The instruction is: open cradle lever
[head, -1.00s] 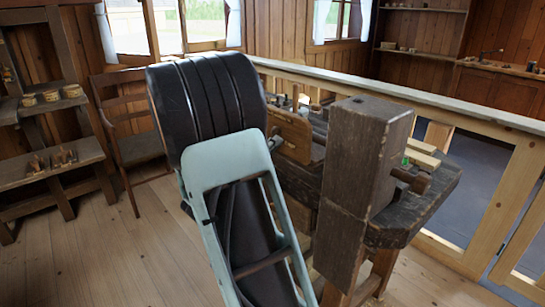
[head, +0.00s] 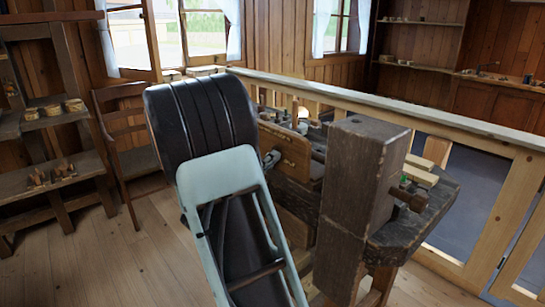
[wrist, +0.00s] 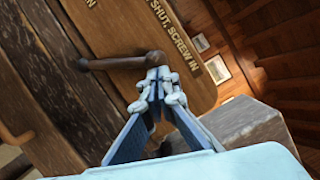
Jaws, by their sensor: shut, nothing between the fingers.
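The cradle lever (wrist: 115,63) is a dark brown handle with a rounded end. In the wrist view it lies nearly level across a brown wooden board (wrist: 135,25) with pale lettering, partly reading "SHUT, SCREW IN". My gripper (wrist: 160,80) is shut and empty, with its tips at the lever's right, rounded end. I cannot tell whether they touch it. In the head view my gripper (head: 272,158) shows beside the left part of the board (head: 293,155), partly behind my arm. I cannot make out the lever there.
A thick dark post (head: 355,200) stands just right of the board, on a worn bench (head: 425,225). Small wooden pieces (head: 420,172) lie on the bench. A railing (head: 480,125) runs behind. A chair (head: 130,150) and shelves (head: 45,130) stand at left.

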